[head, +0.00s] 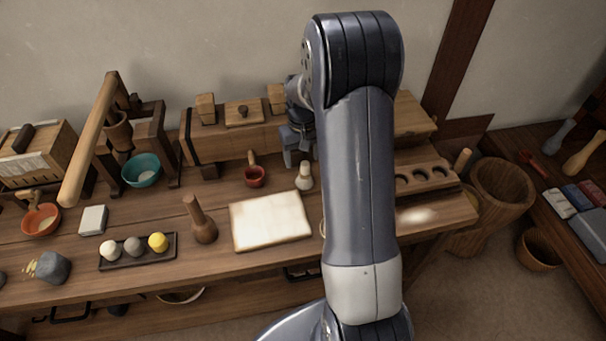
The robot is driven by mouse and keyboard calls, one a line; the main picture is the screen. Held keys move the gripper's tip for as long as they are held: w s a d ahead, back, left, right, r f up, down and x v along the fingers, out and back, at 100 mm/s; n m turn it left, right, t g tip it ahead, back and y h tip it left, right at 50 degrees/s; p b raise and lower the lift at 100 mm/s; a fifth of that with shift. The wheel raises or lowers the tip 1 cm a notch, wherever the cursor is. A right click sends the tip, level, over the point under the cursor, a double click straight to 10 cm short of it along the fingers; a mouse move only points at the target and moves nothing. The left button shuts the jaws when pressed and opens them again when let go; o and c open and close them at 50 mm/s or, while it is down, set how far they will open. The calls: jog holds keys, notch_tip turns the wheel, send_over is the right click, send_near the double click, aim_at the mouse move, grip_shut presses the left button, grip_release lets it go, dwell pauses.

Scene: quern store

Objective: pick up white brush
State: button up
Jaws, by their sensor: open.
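A small pale object that looks like the white brush (304,178) stands on the wooden workbench (215,262), just behind the white board. It has a narrow top and a wider lower part. My gripper (297,158) is open, just behind and above the brush in the picture. Its fingers are small and partly hidden by my arm, so I cannot tell whether one touches the brush. Nothing shows between the fingers.
A wooden pestle (202,222), a tray of balls (138,262) and a teal bowl (142,171) are further left. A long wooden box (225,142) stands behind. My arm hides the bench right of the brush.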

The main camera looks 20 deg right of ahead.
aim_at(305, 171)
jog(key=f, duration=0.6)
jog(key=shift+s+d+f, duration=0.25)
jog(key=shift+d+f, duration=0.05)
jog(key=shift+f, duration=0.05)
jog(key=c, duration=1.2)
jog(key=shift+o, duration=0.2)
jog(key=shift+r, duration=0.1)
notch_tip(305, 171, up, 10)
jog(key=shift+f, duration=0.1)
